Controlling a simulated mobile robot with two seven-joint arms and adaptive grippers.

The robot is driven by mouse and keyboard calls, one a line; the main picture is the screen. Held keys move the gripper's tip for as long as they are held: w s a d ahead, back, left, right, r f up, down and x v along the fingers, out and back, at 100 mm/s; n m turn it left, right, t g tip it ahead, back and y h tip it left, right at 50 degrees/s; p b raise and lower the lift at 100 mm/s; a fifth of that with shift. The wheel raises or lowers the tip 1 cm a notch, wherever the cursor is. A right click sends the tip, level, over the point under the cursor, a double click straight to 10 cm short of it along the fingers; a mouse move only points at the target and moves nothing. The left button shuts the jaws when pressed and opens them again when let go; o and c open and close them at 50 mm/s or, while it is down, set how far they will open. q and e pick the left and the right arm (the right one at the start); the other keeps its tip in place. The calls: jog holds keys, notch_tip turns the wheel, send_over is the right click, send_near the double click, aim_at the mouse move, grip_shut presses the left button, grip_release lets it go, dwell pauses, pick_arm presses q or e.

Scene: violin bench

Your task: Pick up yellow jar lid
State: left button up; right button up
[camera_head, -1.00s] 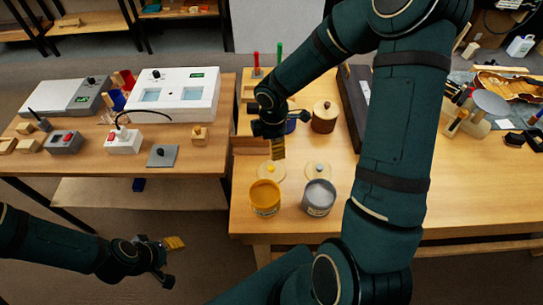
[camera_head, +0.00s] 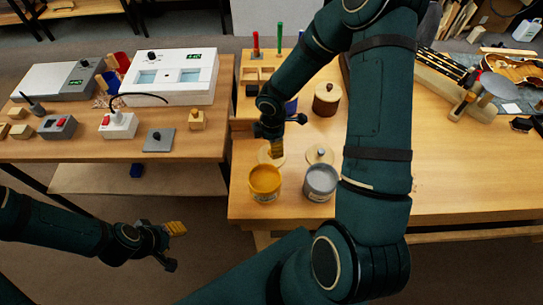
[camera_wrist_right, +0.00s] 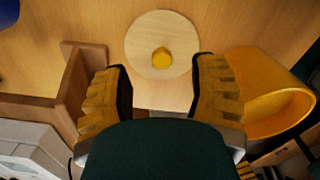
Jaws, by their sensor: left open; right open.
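The yellow jar lid is a round pale wooden disc with a yellow knob (camera_wrist_right: 161,58). It lies flat on the right bench, and its disc (camera_wrist_right: 161,28) is fully in view in the right wrist view. In the head view my right gripper (camera_head: 276,149) partly covers the lid (camera_head: 264,157). In the wrist view my right gripper (camera_wrist_right: 162,85) is open and empty, with the knob centred ahead between its fingers. The open yellow jar (camera_head: 265,183) stands just in front of the lid. My left gripper (camera_head: 173,246) is open and empty, low at the left.
A grey jar (camera_head: 320,182) stands right of the yellow one, with its grey-knobbed lid (camera_head: 319,155) behind it. In the wrist view the yellow jar (camera_wrist_right: 270,95) is close beside the right finger, and a wooden rack (camera_wrist_right: 80,90) is near the left finger.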

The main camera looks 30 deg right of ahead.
notch_tip(320, 180, down, 4)
jog(key=shift+a+f+b, duration=0.1)
jog(key=shift+b, duration=0.35)
jog(key=shift+s, duration=0.1)
jog(key=shift+c, duration=0.3)
grip_shut()
